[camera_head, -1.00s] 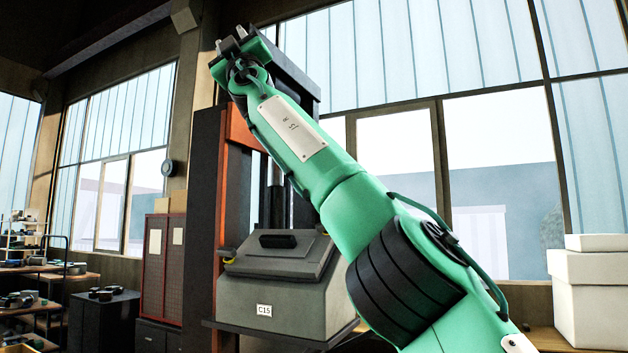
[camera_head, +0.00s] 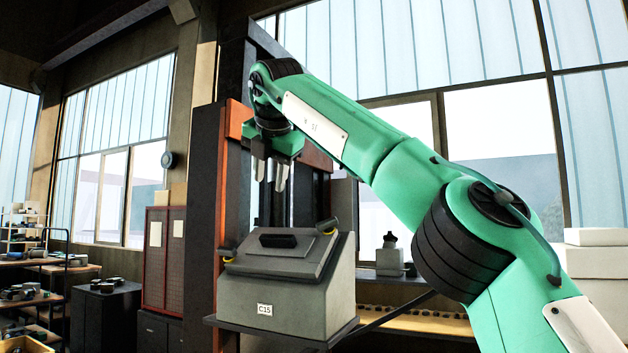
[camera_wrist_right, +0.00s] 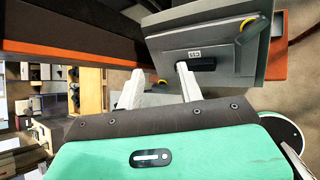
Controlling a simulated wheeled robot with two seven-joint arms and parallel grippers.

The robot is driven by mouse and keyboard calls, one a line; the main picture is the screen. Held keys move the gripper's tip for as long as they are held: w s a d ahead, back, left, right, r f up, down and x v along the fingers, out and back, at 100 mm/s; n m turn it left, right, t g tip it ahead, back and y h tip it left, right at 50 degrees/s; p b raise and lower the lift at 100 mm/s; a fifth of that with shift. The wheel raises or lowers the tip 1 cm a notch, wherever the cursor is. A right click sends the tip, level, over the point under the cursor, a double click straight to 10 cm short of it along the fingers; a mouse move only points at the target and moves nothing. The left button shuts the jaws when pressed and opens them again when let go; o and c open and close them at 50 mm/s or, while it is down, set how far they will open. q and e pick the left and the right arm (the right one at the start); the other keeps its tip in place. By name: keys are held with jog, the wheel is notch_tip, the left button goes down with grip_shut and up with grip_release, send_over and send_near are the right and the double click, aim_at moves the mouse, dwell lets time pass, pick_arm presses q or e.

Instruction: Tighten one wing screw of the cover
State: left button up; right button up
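A grey metal housing (camera_head: 270,305) labelled C15 stands on a dark shelf. Its sloped cover (camera_head: 275,262) has a dark handle (camera_head: 278,241). A small yellow wing screw (camera_head: 228,259) shows at the cover's left edge, and another yellow piece (camera_head: 330,232) at its right edge. In the right wrist view a yellow wing screw (camera_wrist_right: 253,29) shows large at the cover's edge. My right gripper (camera_head: 270,182) points down above the cover, clear of it. My left gripper is out of view.
An orange and dark press frame (camera_head: 236,130) stands behind and left of the housing. A red cabinet (camera_head: 165,258) is further left. White boxes (camera_head: 597,262) are at the far right, and a bench (camera_head: 430,325) runs behind my right arm.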

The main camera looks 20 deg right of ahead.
aim_at(326, 221)
jog(key=s+d+f+n+g+h+p, duration=0.1)
jog(key=d+n+p, duration=0.1)
jog(key=n, duration=0.6)
jog(key=s+d+f+n+g+h+p, duration=0.1)
jog(key=s+d+f+n+p, duration=0.1)
jog(key=n, duration=0.6)
jog(key=s+d+f+n+g+h+p, duration=0.1)
jog(key=d+n+p, duration=0.3)
jog(key=n, duration=0.5)
jog(key=shift+s+d+f+g+h+p, duration=0.15)
jog(key=shift+s+g+p, duration=0.15)
jog(key=shift+p, duration=0.2)
jog(key=shift+s+f+g+h+p, duration=0.15)
jog(key=shift+g+p, duration=0.15)
jog(key=shift+p, duration=0.2)
jog(key=shift+n, duration=0.3)
jog(key=shift+x, duration=0.75)
jog(key=shift+r, duration=0.1)
jog(key=shift+f, duration=0.25)
